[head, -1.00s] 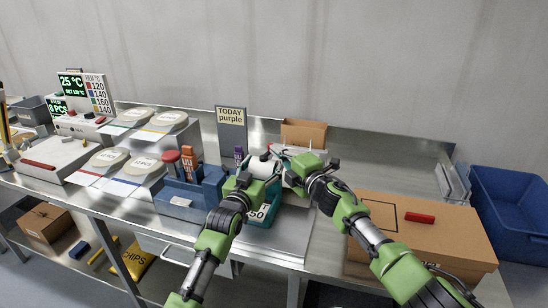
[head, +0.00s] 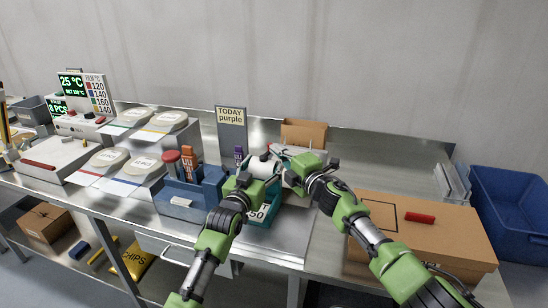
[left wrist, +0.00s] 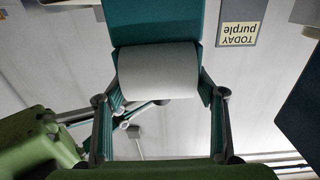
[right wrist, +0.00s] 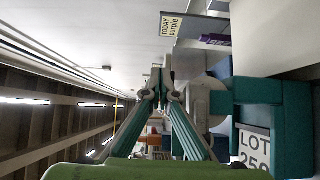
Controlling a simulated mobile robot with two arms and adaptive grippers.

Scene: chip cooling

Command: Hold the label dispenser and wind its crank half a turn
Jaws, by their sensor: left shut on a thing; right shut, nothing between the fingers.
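The label dispenser is teal with a white roll; its body (head: 262,220) stands on the bench in the head view, partly covered by my grippers. My left gripper (head: 250,178) is shut on it; in the left wrist view its fingers (left wrist: 160,95) lie either side of the teal body (left wrist: 155,22) and white roll (left wrist: 158,70). In the right wrist view the dispenser (right wrist: 285,110) shows its "LOT 250" label at the right. My right gripper (right wrist: 160,85) is shut and empty beside a pale grey part (right wrist: 196,98), seemingly the crank. Whether they touch, I cannot tell.
A blue caddy (head: 190,200) with coloured pens stands left of the dispenser. A "TODAY purple" sign (head: 231,125) and small cardboard box (head: 304,133) stand behind. A large carton (head: 430,235) with a red item is at right, beside a blue bin (head: 510,210).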

